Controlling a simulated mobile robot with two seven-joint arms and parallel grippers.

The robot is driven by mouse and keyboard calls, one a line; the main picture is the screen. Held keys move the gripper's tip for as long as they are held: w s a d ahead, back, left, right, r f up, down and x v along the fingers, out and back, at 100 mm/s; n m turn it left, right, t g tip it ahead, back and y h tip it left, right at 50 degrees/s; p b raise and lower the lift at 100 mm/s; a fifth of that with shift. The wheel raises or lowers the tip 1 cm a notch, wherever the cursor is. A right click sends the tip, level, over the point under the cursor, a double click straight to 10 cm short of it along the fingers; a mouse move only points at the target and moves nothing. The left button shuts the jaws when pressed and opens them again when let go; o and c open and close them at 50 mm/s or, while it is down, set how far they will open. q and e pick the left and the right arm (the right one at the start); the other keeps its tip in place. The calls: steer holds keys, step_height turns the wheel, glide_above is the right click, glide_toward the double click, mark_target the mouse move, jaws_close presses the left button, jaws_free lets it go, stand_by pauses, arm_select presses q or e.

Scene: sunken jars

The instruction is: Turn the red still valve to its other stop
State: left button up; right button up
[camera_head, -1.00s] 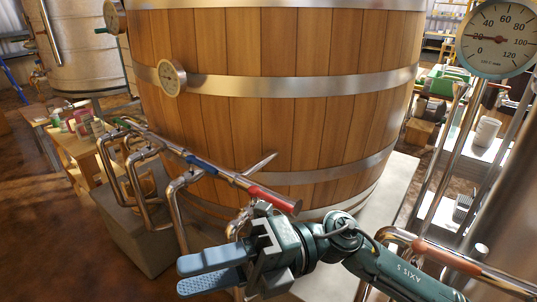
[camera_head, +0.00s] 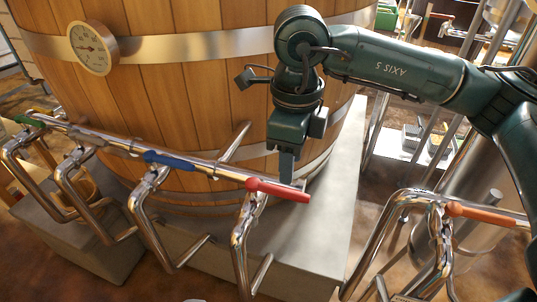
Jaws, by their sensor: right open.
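The red still valve's lever (camera_head: 278,190) is at the right end of the steel pipe manifold in front of the wooden vat. It lies roughly in line with the pipe, pointing right. My right gripper (camera_head: 289,181) is open and points down at the lever. Its fingers are seen nearly edge-on, and their tips are close to the lever's far side. I cannot tell whether they touch it. My left gripper is not in view.
A blue lever (camera_head: 170,159) and a green lever (camera_head: 28,121) are on the same manifold. An orange lever (camera_head: 487,214) is on separate pipes at right. The wooden vat (camera_head: 190,95) with its gauge (camera_head: 93,48) stands close behind. Bent pipes hang below.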

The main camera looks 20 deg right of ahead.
mark_target(290, 190)
step_height(290, 190, down, 7)
steer(key=b, duration=0.3)
steer(key=shift+s+d+b, duration=0.1)
steer(key=shift+b, duration=0.25)
steer(key=shift+r+p, duration=0.3)
steer(key=shift+r, duration=0.15)
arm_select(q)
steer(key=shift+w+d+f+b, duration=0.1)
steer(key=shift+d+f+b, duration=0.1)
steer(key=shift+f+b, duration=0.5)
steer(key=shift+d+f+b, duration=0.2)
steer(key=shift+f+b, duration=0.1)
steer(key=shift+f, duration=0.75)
arm_select(e)
steer(key=shift+f, duration=0.9)
steer(key=shift+c, duration=0.2)
